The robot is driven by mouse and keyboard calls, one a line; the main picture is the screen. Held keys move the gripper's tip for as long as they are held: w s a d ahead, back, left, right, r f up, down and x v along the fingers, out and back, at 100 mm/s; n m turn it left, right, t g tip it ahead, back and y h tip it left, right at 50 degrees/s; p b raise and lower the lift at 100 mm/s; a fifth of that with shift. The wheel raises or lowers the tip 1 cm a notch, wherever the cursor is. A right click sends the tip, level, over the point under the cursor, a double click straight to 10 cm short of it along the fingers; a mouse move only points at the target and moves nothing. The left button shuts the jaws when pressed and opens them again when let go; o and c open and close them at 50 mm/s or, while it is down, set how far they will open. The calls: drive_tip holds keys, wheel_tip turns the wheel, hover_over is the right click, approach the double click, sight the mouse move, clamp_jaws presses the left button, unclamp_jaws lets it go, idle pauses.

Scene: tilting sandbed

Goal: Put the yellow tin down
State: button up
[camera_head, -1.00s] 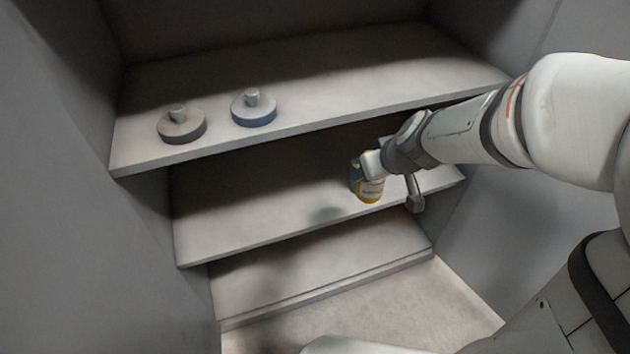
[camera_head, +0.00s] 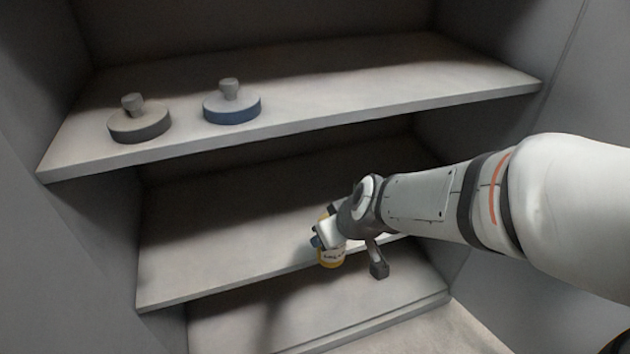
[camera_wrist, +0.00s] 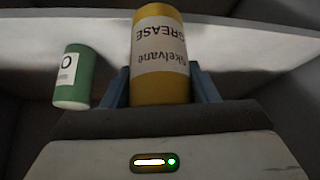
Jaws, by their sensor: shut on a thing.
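The yellow tin (camera_head: 332,259) with a white label is held in my gripper (camera_head: 322,236), at the front edge of the middle shelf (camera_head: 215,260). In the wrist view the yellow tin (camera_wrist: 160,85) fills the space between the two blue fingers of my gripper (camera_wrist: 162,90). Its label reads "GREASE" upside down. My gripper is shut on it. Part of the tin is hidden by my gripper in the head view. I cannot tell whether its base touches anything.
A green tin (camera_wrist: 75,78) with a white label is left of the yellow tin in the wrist view; the head view does not show it. The upper shelf (camera_head: 330,85) holds a grey knobbed disc (camera_head: 139,123) and a blue-rimmed one (camera_head: 231,105). The middle shelf's left part is clear.

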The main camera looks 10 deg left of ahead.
drive_tip(key=shift+w+a+f+b, duration=0.6)
drive_tip(key=shift+w+a, duration=0.85)
drive_tip(key=shift+w, duration=0.15)
drive_tip(key=shift+w+a+f+b, duration=0.55)
drive_tip(key=shift+w+a, duration=0.85)
drive_tip(key=shift+w, duration=0.15)
drive_tip(key=shift+w+a+f+b, duration=0.5)
drive_tip(key=shift+w+a+f, duration=0.1)
drive_tip(key=shift+w+a, duration=0.95)
drive_tip(key=shift+d, duration=0.1)
drive_tip(key=shift+f, duration=0.25)
drive_tip(key=o, duration=1.2)
drive_tip(key=shift+r, duration=0.1)
drive_tip(key=p+v, duration=0.5)
drive_tip(key=v, duration=0.6)
drive_tip(key=s+d+m+g+h, duration=0.2)
drive_tip(key=s+d+m, duration=0.2)
drive_tip(key=d, duration=0.9)
drive_tip(key=s+d+f+m+g+h, duration=0.1)
drive_tip(key=s+d+m, duration=0.3)
drive_tip(key=s+d, duration=0.6)
drive_tip(key=d+h, duration=0.1)
drive_tip(key=d, duration=0.2)
drive_tip(key=shift+s+f+m+g, duration=0.25)
drive_tip(key=shift+f+m+g, duration=0.05)
drive_tip(key=shift+f+g, duration=0.1)
